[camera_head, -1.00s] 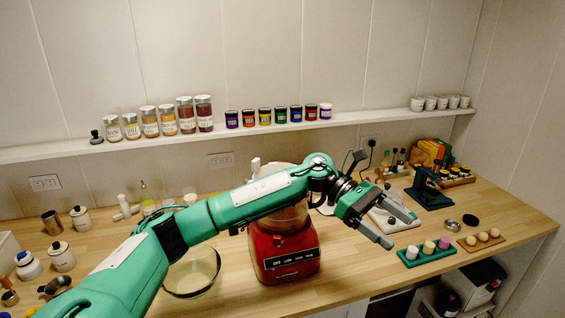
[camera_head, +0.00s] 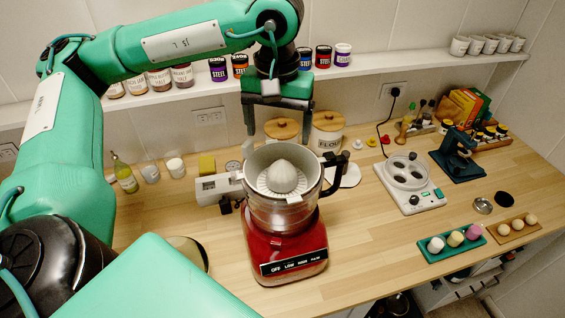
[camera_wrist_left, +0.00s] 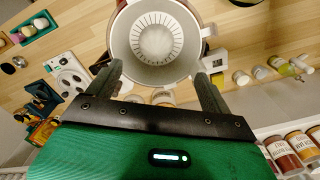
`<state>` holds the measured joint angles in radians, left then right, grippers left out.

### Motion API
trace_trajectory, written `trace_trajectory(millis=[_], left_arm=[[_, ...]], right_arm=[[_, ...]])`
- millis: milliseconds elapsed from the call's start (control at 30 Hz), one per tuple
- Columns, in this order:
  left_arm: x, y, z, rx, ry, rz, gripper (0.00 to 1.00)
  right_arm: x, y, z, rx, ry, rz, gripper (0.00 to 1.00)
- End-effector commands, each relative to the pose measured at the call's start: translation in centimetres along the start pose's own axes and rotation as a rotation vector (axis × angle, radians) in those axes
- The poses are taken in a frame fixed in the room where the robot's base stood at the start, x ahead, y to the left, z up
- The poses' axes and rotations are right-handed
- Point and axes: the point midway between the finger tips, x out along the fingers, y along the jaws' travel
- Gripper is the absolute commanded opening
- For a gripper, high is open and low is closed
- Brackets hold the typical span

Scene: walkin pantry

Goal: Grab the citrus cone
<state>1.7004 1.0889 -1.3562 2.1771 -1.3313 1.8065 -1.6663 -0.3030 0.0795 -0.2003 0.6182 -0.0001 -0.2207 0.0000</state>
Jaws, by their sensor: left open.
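The citrus cone (camera_head: 281,176) is a pale ribbed reamer. It sits upright inside the metal bowl (camera_head: 283,212) on top of the red juicer base (camera_head: 285,252). My left gripper (camera_head: 279,131) points down above and a little behind the cone, open and empty, its two fingers apart. In the left wrist view the cone (camera_wrist_left: 155,38) shows from above inside the bowl, just beyond the open fingertips (camera_wrist_left: 158,70). The gripper and cone are apart. My right gripper is not in view.
A black handle (camera_head: 335,172) sticks out right of the bowl. A white device (camera_head: 409,183) and a teal tray (camera_head: 451,243) are on the right. The counter's front middle is clear.

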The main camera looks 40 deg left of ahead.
Motion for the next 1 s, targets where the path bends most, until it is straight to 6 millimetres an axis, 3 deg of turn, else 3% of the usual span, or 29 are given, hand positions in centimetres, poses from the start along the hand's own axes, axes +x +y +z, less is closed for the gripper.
trace_trajectory(millis=[233, 467, 733, 1000], left_arm=[[4.3, 0.1, 0.0, -0.002, -0.005, 0.0, 0.83], [5.7, 0.2, -0.1, -0.002, -0.003, 0.001, 0.83], [8.4, 0.7, -0.3, -0.003, -0.005, 0.001, 0.83], [10.7, 0.7, -0.4, -0.003, -0.002, 0.003, 0.83]], right_arm=[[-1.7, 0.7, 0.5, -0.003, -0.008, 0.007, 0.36], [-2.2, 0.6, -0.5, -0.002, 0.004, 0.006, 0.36], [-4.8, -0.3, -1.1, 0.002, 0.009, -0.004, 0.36], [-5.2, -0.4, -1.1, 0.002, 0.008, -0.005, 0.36]])
